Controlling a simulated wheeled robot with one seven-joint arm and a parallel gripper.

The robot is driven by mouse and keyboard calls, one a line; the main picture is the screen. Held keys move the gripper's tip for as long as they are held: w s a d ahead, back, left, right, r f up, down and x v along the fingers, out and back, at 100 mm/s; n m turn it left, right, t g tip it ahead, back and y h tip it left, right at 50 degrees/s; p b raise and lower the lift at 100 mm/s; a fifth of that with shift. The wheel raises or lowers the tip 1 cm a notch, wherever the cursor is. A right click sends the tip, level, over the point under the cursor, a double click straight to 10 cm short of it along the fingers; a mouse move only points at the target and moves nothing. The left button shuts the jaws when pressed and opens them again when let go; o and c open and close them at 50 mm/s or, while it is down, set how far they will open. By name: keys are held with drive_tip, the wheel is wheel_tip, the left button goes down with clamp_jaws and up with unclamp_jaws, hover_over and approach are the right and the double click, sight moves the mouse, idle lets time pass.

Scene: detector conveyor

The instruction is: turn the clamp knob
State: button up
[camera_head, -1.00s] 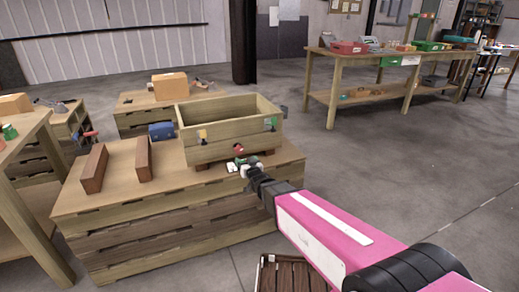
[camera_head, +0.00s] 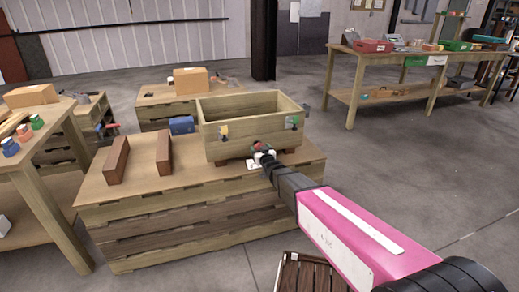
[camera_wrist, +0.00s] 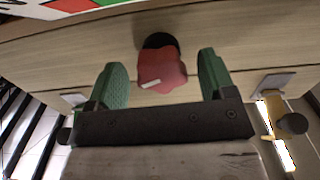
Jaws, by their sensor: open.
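The red clamp knob (camera_wrist: 162,70) sits on the front face of the wooden box, with a dark round base behind it and a small white mark on it. In the wrist view my gripper (camera_wrist: 164,72) is open, with one green finger on each side of the knob and a gap on both sides. In the head view my gripper (camera_head: 263,152) is at the lower front of the wooden box (camera_head: 228,146), and the knob is only a small red spot there, mostly hidden.
The box stands on a pallet-like wooden bench (camera_head: 110,196). Small latches flank the knob, one in yellow (camera_wrist: 274,112). Open floor lies to the right.

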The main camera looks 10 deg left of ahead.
drive_tip(key=shift+x, duration=0.8)
drive_tip(key=c, duration=0.9)
drive_tip(key=shift+s+m, duration=0.1)
drive_tip(key=shift+m, duration=2.7)
